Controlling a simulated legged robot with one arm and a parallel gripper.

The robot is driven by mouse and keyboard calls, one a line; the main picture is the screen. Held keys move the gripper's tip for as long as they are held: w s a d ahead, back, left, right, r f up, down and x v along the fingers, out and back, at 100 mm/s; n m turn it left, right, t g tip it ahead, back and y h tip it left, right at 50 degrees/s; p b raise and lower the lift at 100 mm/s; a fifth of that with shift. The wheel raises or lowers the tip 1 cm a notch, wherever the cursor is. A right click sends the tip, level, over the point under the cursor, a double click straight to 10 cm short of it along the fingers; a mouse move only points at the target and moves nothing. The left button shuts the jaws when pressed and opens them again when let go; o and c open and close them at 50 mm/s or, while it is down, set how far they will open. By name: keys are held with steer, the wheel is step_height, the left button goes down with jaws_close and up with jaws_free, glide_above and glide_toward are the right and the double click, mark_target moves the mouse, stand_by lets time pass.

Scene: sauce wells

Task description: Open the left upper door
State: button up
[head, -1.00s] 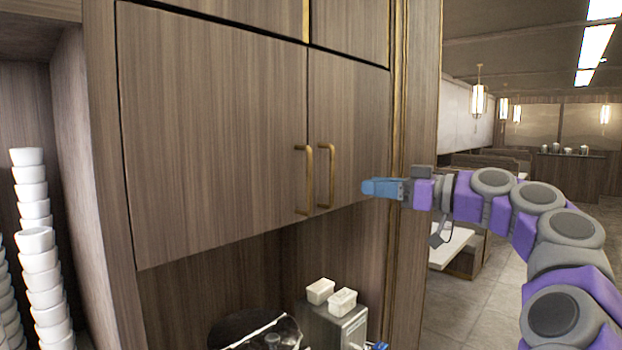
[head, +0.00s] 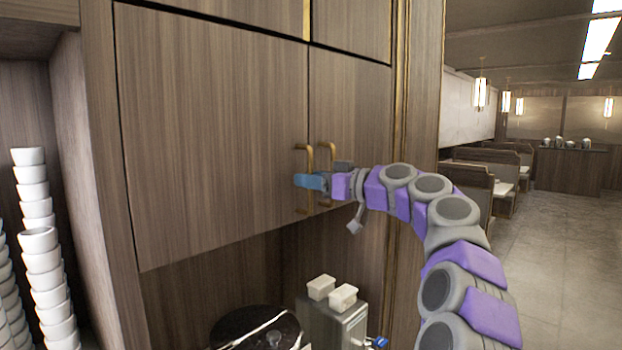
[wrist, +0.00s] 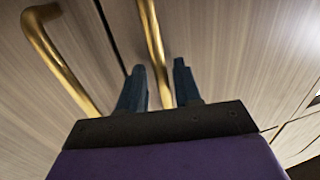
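The left upper door (head: 215,130) is a large wood-grain panel, shut, in the middle of the head view. Its upright brass handle (head: 309,159) is at its right edge, partly hidden by my gripper (head: 300,181). In the wrist view my gripper (wrist: 159,78) is open, one finger on each side of a brass handle (wrist: 153,35), with gaps visible. From the head view this appears to be the left door's handle; the wrist picture seems turned over. Contact cannot be told.
The shut right door (head: 355,110) has its own handle (head: 332,155) close beside; it also shows in the wrist view (wrist: 62,60). White cups (head: 45,270) are stacked at left. A grey box with white containers (head: 342,297) stands below. Open floor (head: 560,250) lies at right.

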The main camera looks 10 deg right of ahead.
steer(key=shift+a, duration=0.2)
jaws_close()
stand_by(0.4)
